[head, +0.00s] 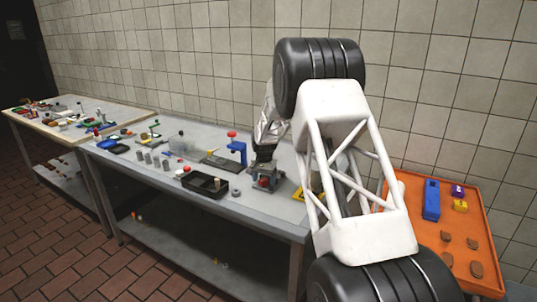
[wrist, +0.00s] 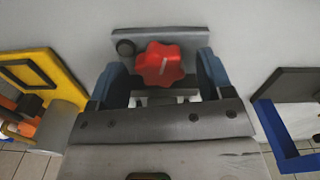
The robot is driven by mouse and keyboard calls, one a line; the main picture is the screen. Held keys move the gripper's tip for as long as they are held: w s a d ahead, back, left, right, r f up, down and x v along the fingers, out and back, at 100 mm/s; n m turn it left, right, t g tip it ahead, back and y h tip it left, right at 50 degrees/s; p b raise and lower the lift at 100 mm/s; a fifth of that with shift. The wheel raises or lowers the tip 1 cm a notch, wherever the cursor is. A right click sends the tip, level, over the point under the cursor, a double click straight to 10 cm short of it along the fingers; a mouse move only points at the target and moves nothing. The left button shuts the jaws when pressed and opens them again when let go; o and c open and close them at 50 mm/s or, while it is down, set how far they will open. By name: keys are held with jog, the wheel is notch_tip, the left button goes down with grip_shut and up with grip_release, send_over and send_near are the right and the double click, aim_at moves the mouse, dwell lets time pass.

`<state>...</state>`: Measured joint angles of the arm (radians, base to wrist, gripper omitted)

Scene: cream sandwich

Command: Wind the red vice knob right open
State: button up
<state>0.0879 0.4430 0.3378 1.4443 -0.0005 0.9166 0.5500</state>
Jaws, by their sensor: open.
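The red vice knob (wrist: 160,65) is a lobed red knob with a pale line on its face. In the wrist view it lies between the two blue fingers of my gripper (wrist: 160,82). The fingers are open, with a gap visible on each side of the knob. The grey vice (wrist: 196,40) shows behind the knob as a plate with a dark round part at its left. In the head view the knob (head: 264,182) is small and red on the grey vice body (head: 268,174), below my gripper (head: 264,162). How far the fingers reach down beside the knob is unclear.
A black tray (head: 229,192) stands left of the vice. A blue clamp-like stand with a red top (head: 238,150) is behind it. A yellow frame (wrist: 58,66) and a blue-edged piece (wrist: 275,130) flank the gripper. An orange board (head: 408,190) is at right.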

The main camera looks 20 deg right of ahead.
aim_at(264, 180)
jog(key=m, duration=0.4)
jog(key=shift+m, duration=0.3)
notch_tip(264, 180, up, 8)
jog(key=shift+f, duration=0.1)
jog(key=s+a+r+n, duration=0.2)
jog(key=s+r, duration=0.5)
jog(key=s, duration=0.3)
jog(key=s+a+r+n+t, duration=0.1)
jog(key=s+a+r+n, duration=0.1)
jog(key=s+r, duration=0.5)
jog(key=shift+s+r, duration=0.3)
jog(key=shift+s, duration=1.6)
